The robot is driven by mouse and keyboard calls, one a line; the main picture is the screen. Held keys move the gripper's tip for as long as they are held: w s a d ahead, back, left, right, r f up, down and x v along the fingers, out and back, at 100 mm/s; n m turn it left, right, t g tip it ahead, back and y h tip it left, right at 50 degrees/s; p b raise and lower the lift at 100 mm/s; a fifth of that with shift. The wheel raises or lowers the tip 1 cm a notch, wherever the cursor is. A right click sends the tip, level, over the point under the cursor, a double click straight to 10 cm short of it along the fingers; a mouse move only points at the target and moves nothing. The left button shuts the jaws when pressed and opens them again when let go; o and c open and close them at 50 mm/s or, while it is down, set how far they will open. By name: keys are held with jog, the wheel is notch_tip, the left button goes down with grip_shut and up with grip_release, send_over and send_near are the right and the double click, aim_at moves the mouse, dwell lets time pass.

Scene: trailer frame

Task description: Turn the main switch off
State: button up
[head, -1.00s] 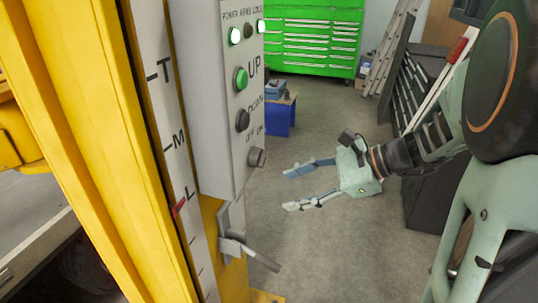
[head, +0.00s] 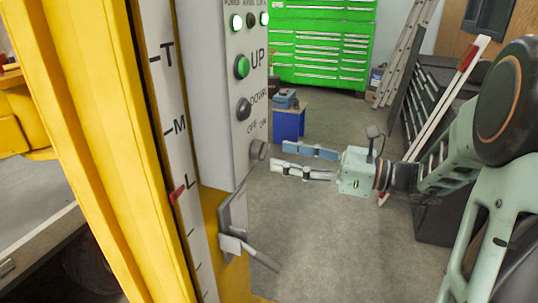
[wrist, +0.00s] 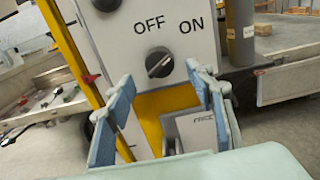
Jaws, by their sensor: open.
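The main switch (head: 258,150) is a dark rotary knob low on the grey control panel (head: 205,90). In the wrist view the knob (wrist: 159,62) sits below the OFF and ON labels, and its pale ridge slants up to the right, towards ON. My gripper (head: 279,158) is open and empty, just right of the knob in the head view, with its fingers pointing at it. In the wrist view my blue-padded fingers (wrist: 160,80) stand to either side of and a little below the knob, apart from it.
Above the knob are a dark DOWN button (head: 244,108), a green UP button (head: 242,66) and lit lamps. A grey lever (head: 248,250) sticks out below the panel. A yellow post (head: 95,150) stands left.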

aim_at(263, 153)
jog(key=shift+x, duration=2.3)
jog(key=shift+c, duration=0.2)
jog(key=c, duration=1.1)
jog(key=shift+b, duration=0.35)
jog(key=n+b, duration=0.1)
jog(key=n, duration=0.2)
jog(key=shift+f+b, duration=0.2)
jog(key=shift+b, duration=0.2)
jog(key=n+b, duration=0.8)
jog(key=n, duration=0.1)
jog(key=shift+w+r, duration=0.1)
jog(key=shift+r, duration=0.1)
